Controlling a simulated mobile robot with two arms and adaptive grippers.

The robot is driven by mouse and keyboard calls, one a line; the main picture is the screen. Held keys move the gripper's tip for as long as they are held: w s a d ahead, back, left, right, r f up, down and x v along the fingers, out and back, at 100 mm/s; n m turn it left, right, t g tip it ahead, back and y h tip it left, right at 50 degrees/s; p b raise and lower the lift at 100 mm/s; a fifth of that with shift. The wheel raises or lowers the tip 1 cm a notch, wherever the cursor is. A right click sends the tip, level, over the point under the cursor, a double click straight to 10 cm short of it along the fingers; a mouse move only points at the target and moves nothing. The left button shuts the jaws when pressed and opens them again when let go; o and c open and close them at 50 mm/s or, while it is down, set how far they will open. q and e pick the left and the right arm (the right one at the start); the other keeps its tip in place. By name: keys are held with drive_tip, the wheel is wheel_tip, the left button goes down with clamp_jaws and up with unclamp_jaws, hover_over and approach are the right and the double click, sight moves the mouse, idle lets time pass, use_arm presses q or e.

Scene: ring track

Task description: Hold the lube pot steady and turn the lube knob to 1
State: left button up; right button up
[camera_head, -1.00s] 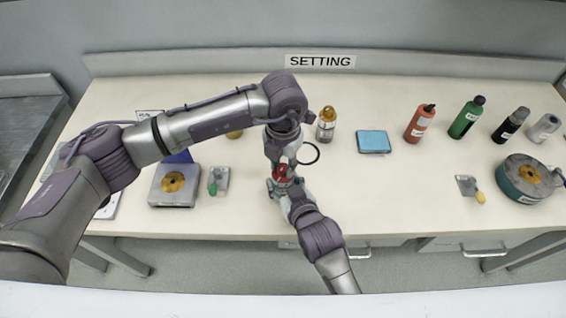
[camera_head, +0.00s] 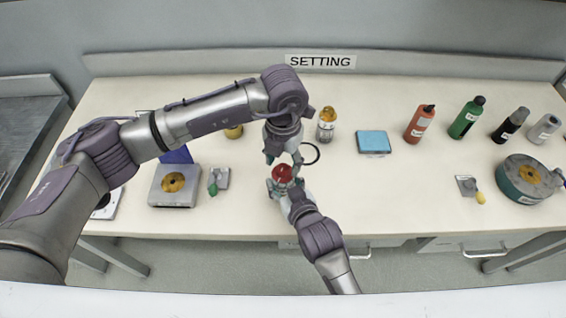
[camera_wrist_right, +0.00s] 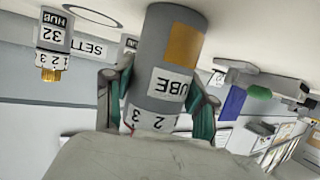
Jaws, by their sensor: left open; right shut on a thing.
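The lube pot is a grey cylinder with a red knob (camera_head: 283,173) on top, standing near the table's front edge in the head view. In the right wrist view the pot (camera_wrist_right: 172,50) appears upside down, with a partly hidden label ending in "UBE" and a number scale. My right gripper (camera_head: 282,189) is shut around the pot's body; its teal fingers (camera_wrist_right: 163,100) press on both sides. My left gripper (camera_head: 283,159) is open just behind and above the red knob, apart from it. The knob's pointer setting cannot be read.
A pot with a gold knob (camera_head: 326,125) stands behind to the right, beside a black ring (camera_head: 309,154). A blue pad (camera_head: 373,142) and several bottles are further right. A grey stand (camera_head: 174,186) is at the left.

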sight(283, 167)
use_arm(q)
wheel_tip(283, 167, up, 11)
drive_tip(key=shift+f, duration=0.2)
idle(1.6)
use_arm(e)
drive_tip(key=o, duration=1.4)
drive_tip(key=shift+c, duration=0.2)
drive_tip(key=shift+s, duration=0.15)
drive_tip(key=v, duration=1.2)
